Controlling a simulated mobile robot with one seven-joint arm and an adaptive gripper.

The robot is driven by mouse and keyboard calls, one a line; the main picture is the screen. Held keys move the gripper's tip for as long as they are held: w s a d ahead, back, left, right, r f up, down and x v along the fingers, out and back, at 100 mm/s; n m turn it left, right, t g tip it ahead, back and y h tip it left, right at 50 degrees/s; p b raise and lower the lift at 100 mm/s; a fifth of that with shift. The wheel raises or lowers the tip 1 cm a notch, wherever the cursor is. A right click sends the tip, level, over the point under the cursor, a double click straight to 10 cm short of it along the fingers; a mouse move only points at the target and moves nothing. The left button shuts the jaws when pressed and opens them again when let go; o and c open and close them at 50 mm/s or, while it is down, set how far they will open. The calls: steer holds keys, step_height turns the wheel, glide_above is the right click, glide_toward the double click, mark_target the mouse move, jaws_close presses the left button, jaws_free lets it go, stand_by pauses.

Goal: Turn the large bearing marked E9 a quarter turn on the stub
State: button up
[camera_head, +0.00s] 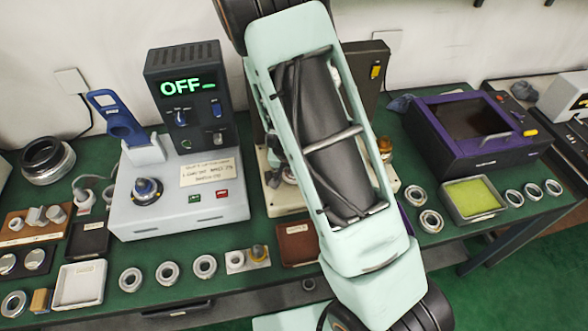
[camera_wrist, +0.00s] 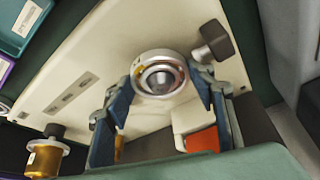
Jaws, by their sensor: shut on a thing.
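The large bearing (camera_wrist: 139,76) is a pale metal ring with a small yellow mark on its left side. It sits around the stub (camera_wrist: 160,79), whose round dark-and-silver end shows in its middle. No E9 marking is readable. My gripper (camera_wrist: 163,77) has its two blue-grey fingers on opposite sides of the ring, shut on it. The stub stands on a cream-coloured machine (camera_wrist: 95,60), which also shows in the head view (camera_head: 283,204). In the head view my arm hides the gripper, the bearing and the stub.
In the wrist view, a black knob (camera_wrist: 216,40), a brass cylinder (camera_wrist: 43,158) and a white-and-red part (camera_wrist: 202,139) are near the fingers. A grey device (camera_head: 178,202) reading OFF stands left of the machine. Loose rings, such as this one (camera_head: 121,279), lie along the front bench.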

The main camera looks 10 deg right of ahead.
steer(key=shift+f, duration=0.1)
steer(key=o, duration=1.7)
steer(key=shift+v, duration=6.05)
steer(key=shift+d, duration=0.1)
